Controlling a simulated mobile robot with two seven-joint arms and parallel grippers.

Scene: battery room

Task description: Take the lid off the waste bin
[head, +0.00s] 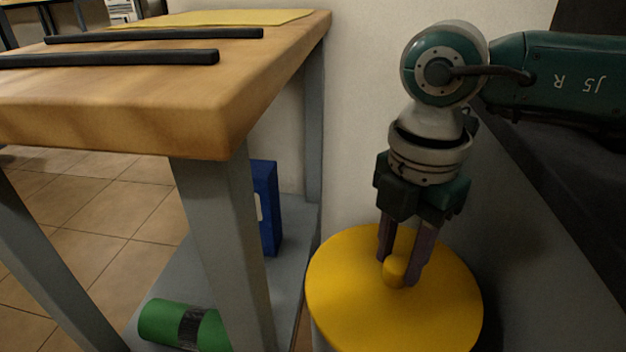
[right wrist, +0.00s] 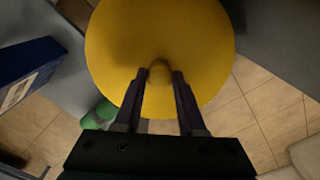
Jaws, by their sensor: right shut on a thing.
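The waste bin's round yellow lid (head: 350,300) lies level at the lower middle of the head view, with a small yellow knob (head: 396,271) at its centre. A sliver of the pale bin (head: 318,338) shows under the lid's left edge. I cannot tell whether the lid rests on the bin or is slightly raised. My right gripper (head: 404,268) points down and is shut on the knob. The right wrist view shows the lid (right wrist: 200,40) and the knob (right wrist: 159,73) between the two fingers (right wrist: 159,88). My left gripper is not in view.
A wooden workbench (head: 230,105) with grey legs stands left of the bin, two black bars (head: 155,35) on top. Its lower shelf (head: 185,275) holds a blue box (head: 266,205) and a green cylinder (head: 165,322). A wall is behind; a dark grey surface (head: 560,220) is close on the right.

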